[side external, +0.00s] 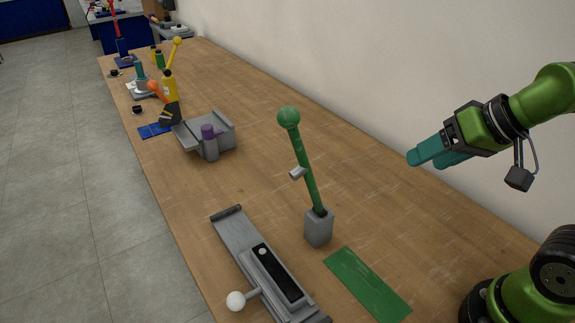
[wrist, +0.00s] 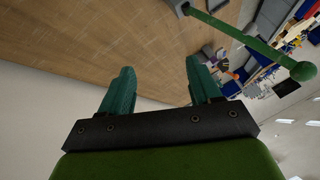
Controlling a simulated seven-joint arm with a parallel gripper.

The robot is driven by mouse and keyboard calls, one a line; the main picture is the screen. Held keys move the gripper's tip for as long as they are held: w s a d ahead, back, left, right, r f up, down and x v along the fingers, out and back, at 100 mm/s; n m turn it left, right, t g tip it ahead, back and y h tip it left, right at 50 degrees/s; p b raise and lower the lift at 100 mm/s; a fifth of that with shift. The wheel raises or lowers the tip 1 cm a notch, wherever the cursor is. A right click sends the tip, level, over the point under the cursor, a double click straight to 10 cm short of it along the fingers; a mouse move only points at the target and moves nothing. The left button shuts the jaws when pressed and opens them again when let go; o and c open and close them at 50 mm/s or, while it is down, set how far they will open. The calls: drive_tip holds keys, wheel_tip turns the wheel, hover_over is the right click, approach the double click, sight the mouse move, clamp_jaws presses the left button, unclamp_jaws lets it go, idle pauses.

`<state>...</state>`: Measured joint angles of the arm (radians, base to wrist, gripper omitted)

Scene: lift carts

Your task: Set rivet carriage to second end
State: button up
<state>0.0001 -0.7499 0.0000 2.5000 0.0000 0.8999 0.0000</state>
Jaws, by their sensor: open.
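A grey slide rail (side external: 234,232) lies on the table at the front, with a dark raised stop at its far end. A grey carriage with a black top plate (side external: 276,276) sits on its nearer half, near the frame's bottom edge. A white ball knob (side external: 236,301) sticks out from the carriage's left side. I cannot tell which end counts as second, nor see a name on the carriage. My gripper (side external: 425,158) is open and empty, raised at the right, well away from the rail. Its two teal fingers also show apart in the wrist view (wrist: 160,68), where the carriage is not evident.
A green ball-topped lever (side external: 307,178) stands on a grey block between rail and gripper; it shows in the wrist view (wrist: 235,35). A green mat (side external: 367,285) lies right of the rail. A grey fixture with a purple cylinder (side external: 208,132) stands farther back. The wall is behind.

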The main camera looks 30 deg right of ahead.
drive_tip(key=w+a+r+n+y, duration=0.1)
drive_tip(key=w+a+r+n, duration=0.45)
drive_tip(key=a, duration=0.45)
drive_tip(key=w+a+r+n+y, duration=0.1)
drive_tip(key=w+a+r+n, duration=0.5)
drive_tip(key=a, duration=0.5)
drive_tip(key=m+g+h, duration=0.3)
drive_tip(key=g+h, duration=0.1)
drive_tip(key=g, duration=0.1)
hover_over(233, 297)
drive_tip(key=w+d, duration=0.1)
drive_tip(key=w, duration=0.2)
wheel_tip(233, 297, down, 11)
drive_tip(key=s+a+f+m+g+h, duration=0.2)
drive_tip(key=s+a+f, duration=0.2)
drive_tip(key=f, duration=0.3)
drive_tip(key=d+f, duration=0.1)
drive_tip(key=f, duration=0.4)
drive_tip(key=d+f, duration=0.1)
drive_tip(key=f, duration=0.5)
drive_tip(key=d+f, duration=0.1)
drive_tip(key=f, duration=0.4)
drive_tip(key=shift+w+f, duration=0.15)
drive_tip(key=shift+w, duration=0.25)
drive_tip(key=shift+c, duration=0.4)
drive_tip(key=shift+w, duration=0.1)
clamp_jaws()
